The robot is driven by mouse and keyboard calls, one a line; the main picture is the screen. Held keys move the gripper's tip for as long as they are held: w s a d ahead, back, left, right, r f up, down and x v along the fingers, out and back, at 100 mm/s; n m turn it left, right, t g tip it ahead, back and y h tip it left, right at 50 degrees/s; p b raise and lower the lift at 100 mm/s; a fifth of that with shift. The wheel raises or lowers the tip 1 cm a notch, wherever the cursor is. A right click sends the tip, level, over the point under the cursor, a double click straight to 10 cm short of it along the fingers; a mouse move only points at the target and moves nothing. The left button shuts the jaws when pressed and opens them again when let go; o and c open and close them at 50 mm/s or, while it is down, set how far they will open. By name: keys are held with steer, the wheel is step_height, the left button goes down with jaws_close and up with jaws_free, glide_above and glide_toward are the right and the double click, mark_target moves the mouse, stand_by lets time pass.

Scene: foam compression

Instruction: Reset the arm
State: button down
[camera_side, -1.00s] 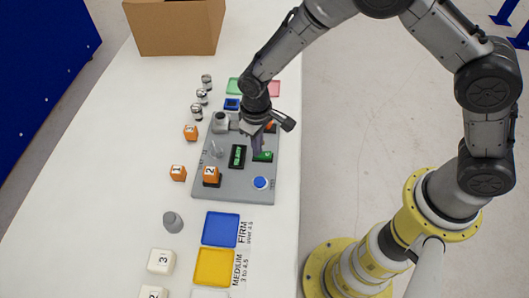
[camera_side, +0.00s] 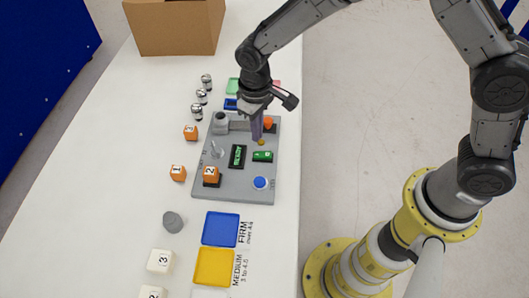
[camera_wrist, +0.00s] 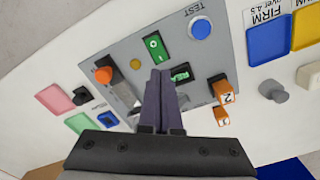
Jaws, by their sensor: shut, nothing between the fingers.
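My gripper (camera_side: 257,139) is shut and empty, its purple fingers pointing down above the right part of the grey test panel (camera_side: 233,188). In the wrist view the closed fingertips (camera_wrist: 161,74) appear between the green rocker switch (camera_wrist: 155,47) and the small dark display (camera_wrist: 181,74), covering part of the panel. The green switch (camera_side: 262,156) is just below and beside the fingertips in the side view, and a gap seems to separate them. An orange knob (camera_side: 268,123) sits behind the fingers.
An orange cube marked 2 (camera_side: 211,174) stands on the panel. Other orange cubes (camera_side: 178,173) and several metal cylinders (camera_side: 197,112) stand left of it. Blue (camera_side: 220,229) and yellow (camera_side: 214,267) trays lie in front. A cardboard box (camera_side: 175,28) stands at the back.

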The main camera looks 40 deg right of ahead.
steer(key=shift+r, duration=0.3)
steer(key=s+d+r+m+t, duration=0.1)
steer(key=s+d+r+t, duration=0.1)
steer(key=d+r, duration=0.65)
steer(key=s+d+r+m+t, duration=0.2)
steer(key=d+r+t, duration=0.15)
steer(key=r, duration=0.95)
steer(key=s+d+r, duration=0.4)
steer(key=s+d, duration=0.1)
steer(key=s, duration=0.5)
steer(key=s+d+f, duration=0.2)
steer(key=s+f, duration=0.3)
steer(key=s, duration=0.4)
steer(key=shift+s, duration=0.4)
steer(key=c, duration=1.6)
jaws_free()
